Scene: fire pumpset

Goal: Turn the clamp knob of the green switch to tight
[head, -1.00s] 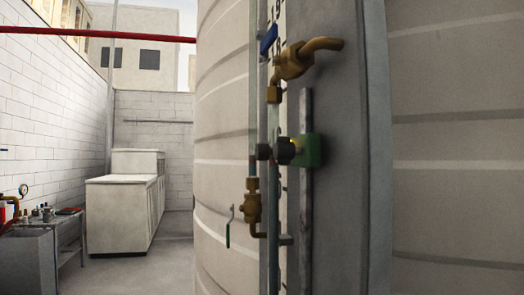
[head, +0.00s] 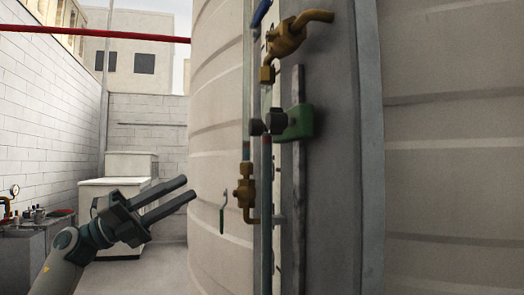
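The green switch (head: 300,123) is mounted on the vertical rail of the tank's level gauge, right of the picture's middle. Its dark round clamp knob (head: 276,122) sticks out to its left, at the thin vertical gauge tube. My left gripper (head: 190,188) is at the lower left, with two dark parallel fingers spread apart and nothing between them. The fingers point right and slightly up, toward the gauge. The gripper is apart from the switch, lower and to its left in the picture. My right gripper is not in view.
The large beige tank (head: 220,105) curves behind. A bench with fittings (head: 38,225) and a white cabinet (head: 115,225) stand left.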

